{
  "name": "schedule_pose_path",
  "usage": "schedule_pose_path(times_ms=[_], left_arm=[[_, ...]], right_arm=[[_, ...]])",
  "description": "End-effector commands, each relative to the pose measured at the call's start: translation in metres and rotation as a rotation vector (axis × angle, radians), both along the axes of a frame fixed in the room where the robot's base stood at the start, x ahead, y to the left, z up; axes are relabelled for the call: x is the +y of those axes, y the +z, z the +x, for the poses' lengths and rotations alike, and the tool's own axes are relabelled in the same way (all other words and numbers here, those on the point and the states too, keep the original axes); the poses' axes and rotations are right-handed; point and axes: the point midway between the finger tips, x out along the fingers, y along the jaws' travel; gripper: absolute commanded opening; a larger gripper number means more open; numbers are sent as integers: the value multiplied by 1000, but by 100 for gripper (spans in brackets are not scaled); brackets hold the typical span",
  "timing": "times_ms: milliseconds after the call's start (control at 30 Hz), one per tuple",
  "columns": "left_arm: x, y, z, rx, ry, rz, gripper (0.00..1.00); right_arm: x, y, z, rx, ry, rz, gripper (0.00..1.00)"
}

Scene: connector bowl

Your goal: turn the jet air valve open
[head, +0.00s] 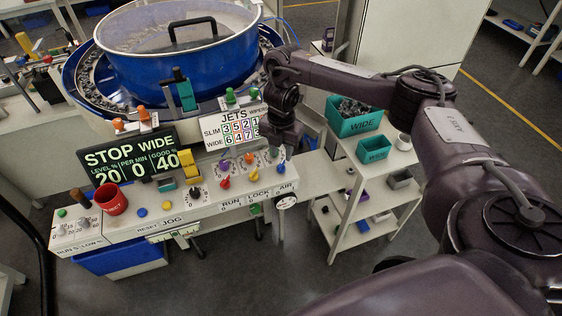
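The control console (150,212) has a front edge with the labels RUN, LOCK and AIR at its right end. A small blue-grey part (281,154) shows just above the AIR label, below my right gripper; I cannot tell if it is the jet air valve's handle, or how it is turned. My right gripper (284,143) points down over this right end of the console. Its fingers are dark and small, so I cannot tell whether they are open, shut or touching anything. A round white dial (287,202) hangs below the AIR label. My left gripper is not in view.
Several coloured knobs (225,182) stand left of my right gripper, under the JETS sign (232,128). The blue bowl (180,70) rises behind. A display (125,160) reads STOP WIDE.

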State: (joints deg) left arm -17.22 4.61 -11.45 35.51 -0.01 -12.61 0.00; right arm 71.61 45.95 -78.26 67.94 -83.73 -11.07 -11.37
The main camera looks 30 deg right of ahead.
Motion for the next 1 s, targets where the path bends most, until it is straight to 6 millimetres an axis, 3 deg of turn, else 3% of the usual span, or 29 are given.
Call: schedule_pose_path(times_ms=[33, 233, 600, 833, 1000], left_arm=[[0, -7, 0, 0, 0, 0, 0], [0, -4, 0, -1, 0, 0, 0], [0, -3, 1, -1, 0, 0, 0], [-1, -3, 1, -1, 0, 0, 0], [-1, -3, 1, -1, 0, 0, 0]], right_arm=[[1, -14, -1, 3, -1, 3, 31], [1, -34, 0, 1, -1, 0, 31], [1, -42, 0, -1, 0, 0, 31], [1, -42, 0, -2, 0, 0, 2], [1, -42, 0, -1, 0, 0, 0]])
